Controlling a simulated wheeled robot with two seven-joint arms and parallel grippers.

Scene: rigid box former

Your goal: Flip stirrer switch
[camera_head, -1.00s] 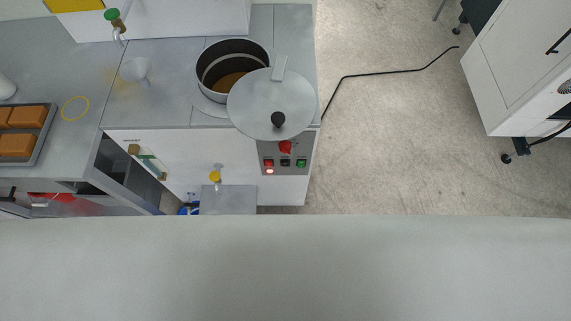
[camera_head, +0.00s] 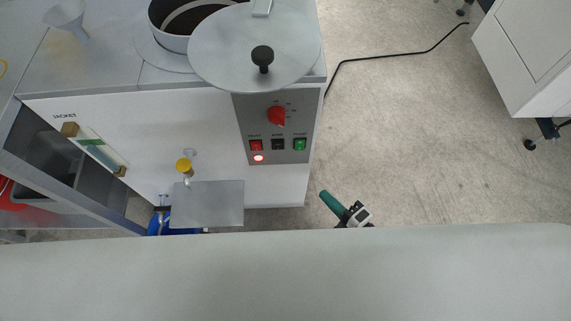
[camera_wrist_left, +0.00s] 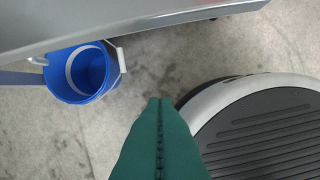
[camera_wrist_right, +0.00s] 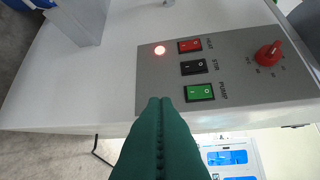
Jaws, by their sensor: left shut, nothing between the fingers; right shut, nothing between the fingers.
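The grey control panel (camera_head: 294,105) is on the front of the white machine, with a red knob (camera_head: 277,116) above a row of three switches. The black stirrer switch (camera_head: 278,144) sits between the red switch (camera_head: 256,145) and the green switch (camera_head: 299,144). In the right wrist view the black switch (camera_wrist_right: 194,67) is labelled STIR. My right gripper (camera_head: 324,194) has green fingers, shut and empty, below and right of the panel, apart from it. It also shows in the right wrist view (camera_wrist_right: 160,101). My left gripper (camera_wrist_left: 159,101) is shut and empty over the floor.
A red light (camera_head: 258,158) glows under the red switch. The pot (camera_head: 187,22) and its round lid (camera_head: 254,48) are above the panel. A grey shelf (camera_head: 208,204) and yellow-handled tap (camera_head: 184,166) stick out to the left. A blue bucket (camera_wrist_left: 80,74) stands below.

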